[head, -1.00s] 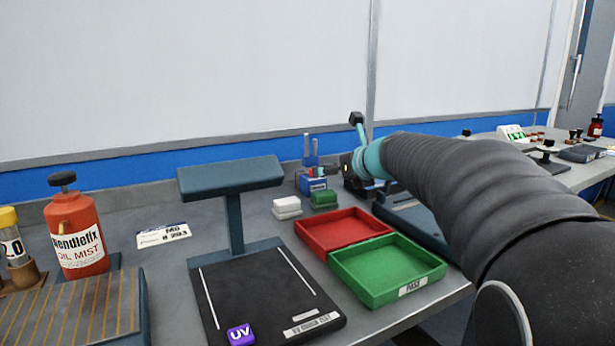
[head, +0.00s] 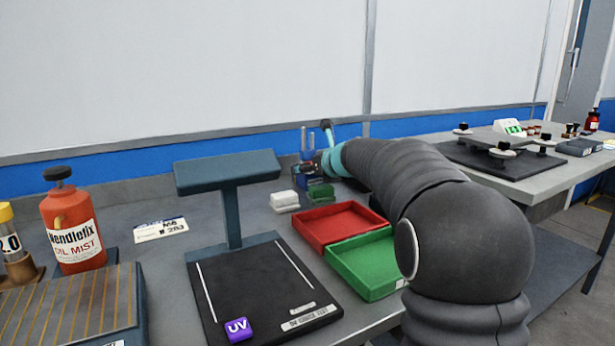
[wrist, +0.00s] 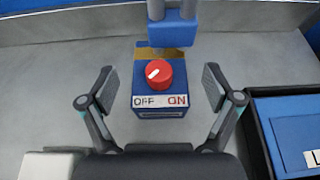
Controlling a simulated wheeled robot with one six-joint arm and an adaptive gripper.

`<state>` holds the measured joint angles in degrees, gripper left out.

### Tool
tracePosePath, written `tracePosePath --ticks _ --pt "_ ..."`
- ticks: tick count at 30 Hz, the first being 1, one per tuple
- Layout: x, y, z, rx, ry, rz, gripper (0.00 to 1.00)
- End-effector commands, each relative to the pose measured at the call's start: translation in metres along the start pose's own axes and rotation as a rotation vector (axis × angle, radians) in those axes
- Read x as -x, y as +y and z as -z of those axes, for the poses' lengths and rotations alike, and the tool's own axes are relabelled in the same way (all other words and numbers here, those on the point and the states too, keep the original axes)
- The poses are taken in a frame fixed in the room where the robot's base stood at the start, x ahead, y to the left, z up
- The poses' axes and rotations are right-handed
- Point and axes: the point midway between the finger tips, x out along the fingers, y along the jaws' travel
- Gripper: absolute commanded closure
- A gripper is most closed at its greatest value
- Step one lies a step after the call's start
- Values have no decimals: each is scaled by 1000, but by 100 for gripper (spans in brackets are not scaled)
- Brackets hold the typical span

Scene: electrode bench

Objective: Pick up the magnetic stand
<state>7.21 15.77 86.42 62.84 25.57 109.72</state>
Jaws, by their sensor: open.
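The magnetic stand (wrist: 152,75) is a blue block with a red knob marked OFF and ON on its front face. My gripper (wrist: 158,86) is open and empty. In the wrist view its fingers are to the left and right of the stand, with gaps on both sides. Whether they are level with the block is hard to tell. In the head view my gripper (head: 318,163) is beside the stand.
A red tray (head: 325,235) and green tray (head: 365,270) are nearer. A dark-edged blue item (wrist: 295,135) is right of my gripper. A UV lamp stand (head: 232,205) is left.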

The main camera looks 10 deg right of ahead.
Motion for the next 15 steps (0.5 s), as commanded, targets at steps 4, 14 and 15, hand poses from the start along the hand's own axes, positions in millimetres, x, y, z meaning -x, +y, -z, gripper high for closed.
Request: tracePosePath --ticks 4,14,15 --pt "-12 1 0 0 0 0 10" --pt "-13 0 0 0 0 1 30" --pt "-13 0 0 0 0 1 40"
